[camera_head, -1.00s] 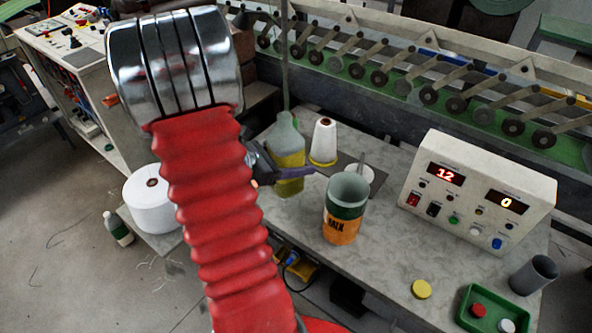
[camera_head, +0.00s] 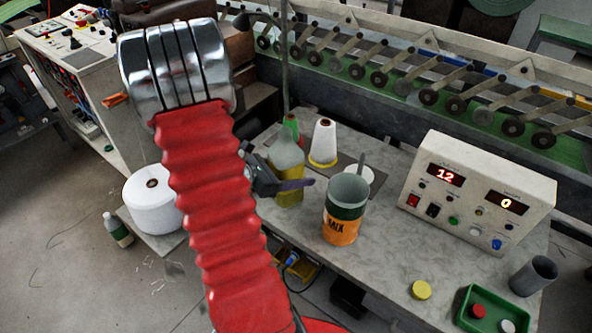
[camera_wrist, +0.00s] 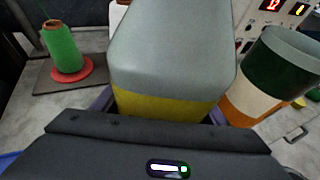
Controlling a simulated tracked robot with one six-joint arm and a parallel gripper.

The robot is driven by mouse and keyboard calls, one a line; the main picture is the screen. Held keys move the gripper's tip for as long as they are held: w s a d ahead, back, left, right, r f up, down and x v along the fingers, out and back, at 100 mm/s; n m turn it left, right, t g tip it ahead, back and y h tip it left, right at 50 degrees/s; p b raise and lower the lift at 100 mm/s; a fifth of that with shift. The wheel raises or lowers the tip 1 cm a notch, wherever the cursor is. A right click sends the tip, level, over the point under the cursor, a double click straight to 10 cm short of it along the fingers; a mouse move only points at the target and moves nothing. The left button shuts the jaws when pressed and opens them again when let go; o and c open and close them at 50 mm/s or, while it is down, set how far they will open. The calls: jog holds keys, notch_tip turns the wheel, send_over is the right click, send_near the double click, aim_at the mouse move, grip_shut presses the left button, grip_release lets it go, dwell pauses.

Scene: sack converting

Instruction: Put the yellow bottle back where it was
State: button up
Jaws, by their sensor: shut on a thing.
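The yellow bottle (camera_head: 287,172), translucent with yellow liquid in its lower part, is upright at the left part of the grey table. My gripper (camera_head: 292,185) is shut around it; one finger shows in front of the bottle. In the wrist view the bottle (camera_wrist: 172,65) fills the middle between the fingers, and its lower end is hidden by my gripper (camera_wrist: 160,115). I cannot tell whether its base touches the table.
A green and orange can (camera_head: 343,208) stands to the right; it also shows in the wrist view (camera_wrist: 262,85). White (camera_head: 323,142) and green (camera_head: 291,127) thread cones stand on a dark mat behind. A control box (camera_head: 478,190), yellow cap (camera_head: 421,290) and green tray (camera_head: 492,311) are farther right.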

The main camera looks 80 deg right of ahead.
aim_at(286, 168)
jog(key=shift+f, duration=0.15)
jog(key=o, duration=1.2)
jog(key=shift+c, duration=0.2)
jog(key=shift+w+a+r, duration=0.1)
jog(key=shift+r, duration=0.1)
jog(key=v, duration=1.1)
jog(key=shift+w+a, duration=0.25)
jog(key=shift+w, duration=0.05)
jog(key=shift+r, duration=0.1)
